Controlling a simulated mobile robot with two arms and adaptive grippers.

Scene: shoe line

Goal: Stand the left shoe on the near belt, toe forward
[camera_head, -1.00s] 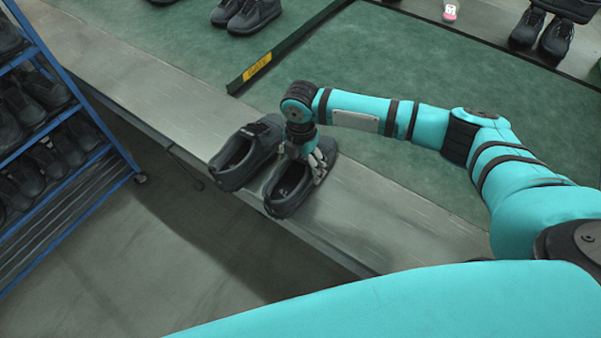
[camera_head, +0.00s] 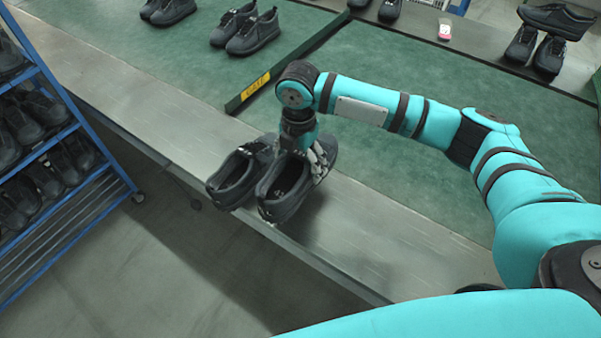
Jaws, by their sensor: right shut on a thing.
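My right gripper (camera_head: 318,160) is shut on a dark grey shoe (camera_head: 281,192), the right one of a pair. The gripper grips its right side. The shoe's opening faces up, its heel is toward me and its toe points away, partly hidden behind the gripper. It appears slightly raised above the grey metal ledge (camera_head: 370,235), with a shadow to its right. The other shoe of the pair (camera_head: 232,180) stands close on its left, on the ledge near its front edge. Green belt surface (camera_head: 400,165) lies beyond the ledge. My left gripper is not in view.
A dark green rail with a yellow label (camera_head: 256,87) divides the green surface. A blue rack of shoes (camera_head: 45,160) is at the left. The ledge right of the pair is clear.

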